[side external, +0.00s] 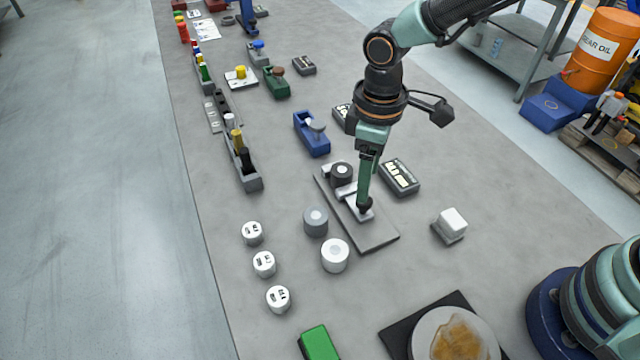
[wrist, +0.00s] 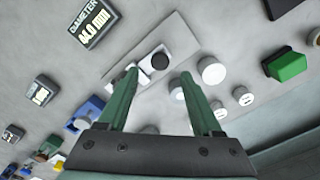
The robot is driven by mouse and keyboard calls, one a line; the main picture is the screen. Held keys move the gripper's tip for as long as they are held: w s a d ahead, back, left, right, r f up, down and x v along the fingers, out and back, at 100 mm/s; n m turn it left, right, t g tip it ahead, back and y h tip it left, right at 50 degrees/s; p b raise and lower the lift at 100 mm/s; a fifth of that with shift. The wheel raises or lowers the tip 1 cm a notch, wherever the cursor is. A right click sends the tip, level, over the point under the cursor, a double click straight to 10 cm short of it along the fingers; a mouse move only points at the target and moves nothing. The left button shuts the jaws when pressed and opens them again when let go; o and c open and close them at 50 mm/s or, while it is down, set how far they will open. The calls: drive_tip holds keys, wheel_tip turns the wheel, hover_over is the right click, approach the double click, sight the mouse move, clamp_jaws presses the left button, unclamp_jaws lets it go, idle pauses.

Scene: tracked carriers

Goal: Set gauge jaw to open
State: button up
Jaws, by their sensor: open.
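The gauge is a flat grey plate (side external: 375,236) with a round black part (side external: 341,173) and pale metal jaw pieces (side external: 347,194) on it. In the wrist view the plate (wrist: 185,27) runs diagonally, with the black part (wrist: 160,61) between and just beyond my fingertips. My gripper (side external: 365,207) points down over the middle of the plate. In the wrist view its two green fingers (wrist: 158,74) are wide apart with nothing held between them. The left fingertip overlaps a pale jaw piece; I cannot tell whether they touch. My fingers hide part of the gauge.
A dark display box (side external: 399,177) stands beside the plate; in the wrist view the display (wrist: 92,20) reads diameter 44.0 mm. A grey cylinder (side external: 315,221) and white cylinder (side external: 335,256) stand close left. Bare table lies between.

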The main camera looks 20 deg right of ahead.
drive_tip(key=shift+f, duration=2.6)
clamp_jaws()
drive_tip(key=shift+r, duration=0.1)
